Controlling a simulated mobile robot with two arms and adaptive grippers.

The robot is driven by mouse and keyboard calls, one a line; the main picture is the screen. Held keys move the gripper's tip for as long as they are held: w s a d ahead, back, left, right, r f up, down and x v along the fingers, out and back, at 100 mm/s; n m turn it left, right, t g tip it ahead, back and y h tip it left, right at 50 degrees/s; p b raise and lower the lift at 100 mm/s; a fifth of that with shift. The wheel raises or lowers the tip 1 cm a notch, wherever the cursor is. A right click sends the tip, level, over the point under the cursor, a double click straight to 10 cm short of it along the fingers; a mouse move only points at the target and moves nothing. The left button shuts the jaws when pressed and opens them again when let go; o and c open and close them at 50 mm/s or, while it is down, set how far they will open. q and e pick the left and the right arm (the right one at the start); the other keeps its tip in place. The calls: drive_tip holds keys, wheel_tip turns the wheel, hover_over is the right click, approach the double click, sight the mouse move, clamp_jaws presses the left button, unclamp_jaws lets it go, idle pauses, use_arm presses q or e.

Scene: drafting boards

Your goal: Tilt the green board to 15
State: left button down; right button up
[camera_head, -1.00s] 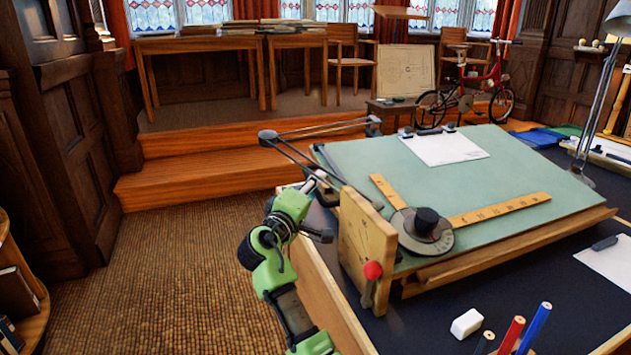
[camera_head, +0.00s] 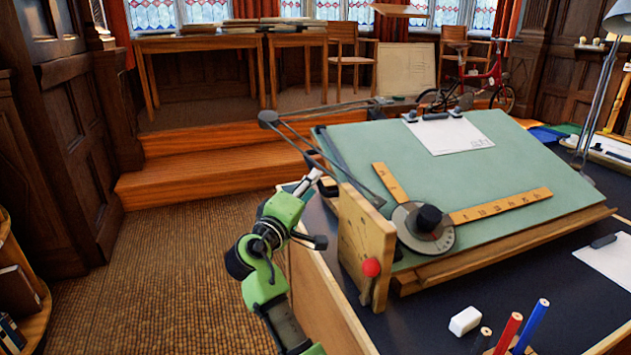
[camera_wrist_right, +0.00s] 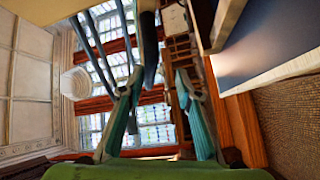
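The green board (camera_head: 450,190) slopes on the dark desk, its back edge higher than its front. A wooden end panel (camera_head: 365,225) with dark scale marks stands at its left end, with a red knob (camera_head: 371,267) low on it; the marks are too small to read. A green arm, my right by the matching wrist view, reaches up beside the desk. My right gripper (camera_head: 318,210) is just left of the panel, near the board's left edge. In the right wrist view its fingers (camera_wrist_right: 160,90) stand apart. Contact with the board cannot be told. My left gripper is not seen.
A drafting arm's rods and round joint (camera_head: 268,119) jut left over the board's edge. A ruler head (camera_head: 424,226) and a clipped sheet (camera_head: 449,135) lie on the board. An eraser (camera_head: 465,321) and pencils (camera_head: 508,333) are in front. Carpet is free at left.

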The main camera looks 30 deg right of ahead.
drive_tip(key=v, duration=0.8)
drive_tip(key=shift+a, duration=0.25)
